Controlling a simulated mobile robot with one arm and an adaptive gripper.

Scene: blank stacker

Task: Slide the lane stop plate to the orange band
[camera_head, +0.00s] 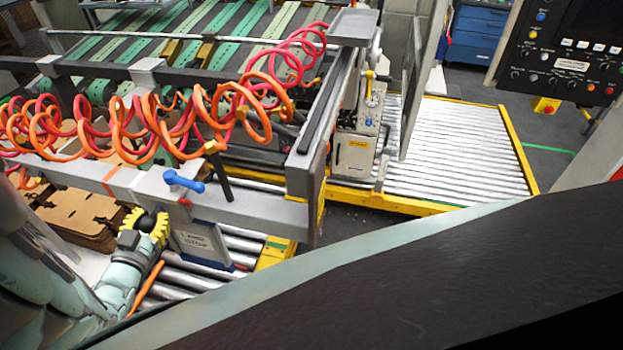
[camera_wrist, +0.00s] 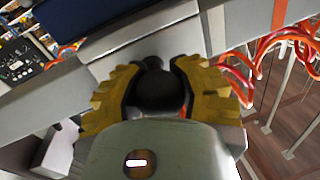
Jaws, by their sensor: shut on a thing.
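The lane stop plate (camera_head: 200,243) is a grey, labelled plate hanging from a sliding carriage (camera_head: 158,190) on the long grey rail. A blue lever (camera_head: 184,181) sits on the carriage. The orange band (camera_head: 112,176) is a narrow stripe across the rail, a short gap left of the carriage. In the wrist view the orange band (camera_wrist: 279,14) is at the upper right, apart from the plate. My gripper (camera_head: 150,225), with yellow fingers, is at the plate's left side. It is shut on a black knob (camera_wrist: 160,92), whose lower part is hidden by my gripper.
Orange and red coiled hoses (camera_head: 140,120) hang just above and behind the rail. A stack of brown cardboard blanks (camera_head: 78,215) lies below the rail at left. Metal rollers (camera_head: 230,245) lie under the plate. The rail ends at a grey upright panel (camera_head: 310,190) on the right.

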